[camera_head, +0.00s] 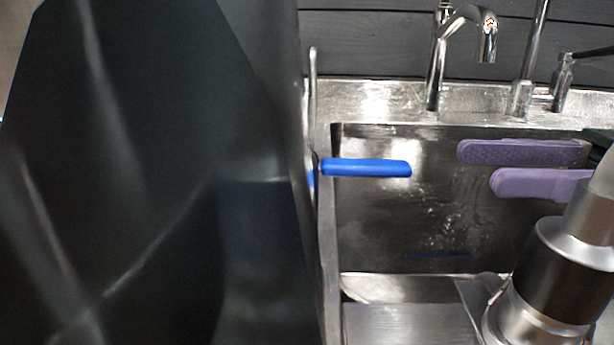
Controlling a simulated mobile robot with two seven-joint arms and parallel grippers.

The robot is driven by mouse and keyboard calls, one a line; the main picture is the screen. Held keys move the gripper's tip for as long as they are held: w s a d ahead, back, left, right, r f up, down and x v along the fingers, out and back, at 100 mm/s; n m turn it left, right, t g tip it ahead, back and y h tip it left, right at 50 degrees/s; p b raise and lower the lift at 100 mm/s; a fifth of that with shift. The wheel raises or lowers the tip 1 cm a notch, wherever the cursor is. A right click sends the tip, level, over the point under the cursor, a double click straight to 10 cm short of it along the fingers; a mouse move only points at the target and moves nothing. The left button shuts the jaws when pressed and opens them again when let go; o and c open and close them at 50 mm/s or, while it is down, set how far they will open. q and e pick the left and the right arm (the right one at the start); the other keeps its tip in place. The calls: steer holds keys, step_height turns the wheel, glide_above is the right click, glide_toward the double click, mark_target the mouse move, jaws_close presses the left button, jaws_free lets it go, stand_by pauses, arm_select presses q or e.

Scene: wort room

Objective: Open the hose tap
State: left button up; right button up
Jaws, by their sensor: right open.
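The hose tap shows as a bright blue lever handle (367,168), lying level and pointing right from a thin metal upright at the edge of the dark shape on the left. The tap's body is mostly hidden behind that shape. My right gripper (478,167) comes in from the right, with two purple fingers pointing left. It is open and empty, with one finger above the other in the picture. Its fingertips are a short gap right of the handle's free end, at about the same height in the picture, and do not appear to touch it. My left gripper is not in view.
A large dark, glossy shape (150,170) fills the left half, very close. A steel sink basin (430,225) lies behind the handle and fingers. A chrome spout (437,60) and other fittings stand on its rear ledge (370,100), before a dark plank wall (360,45).

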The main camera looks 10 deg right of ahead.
mark_target(411, 165)
steer(key=p+x, duration=0.1)
steer(key=x, duration=0.8)
steer(key=shift+w+a+f, duration=0.1)
steer(key=shift+a, duration=0.3)
jaws_close()
stand_by(1.0)
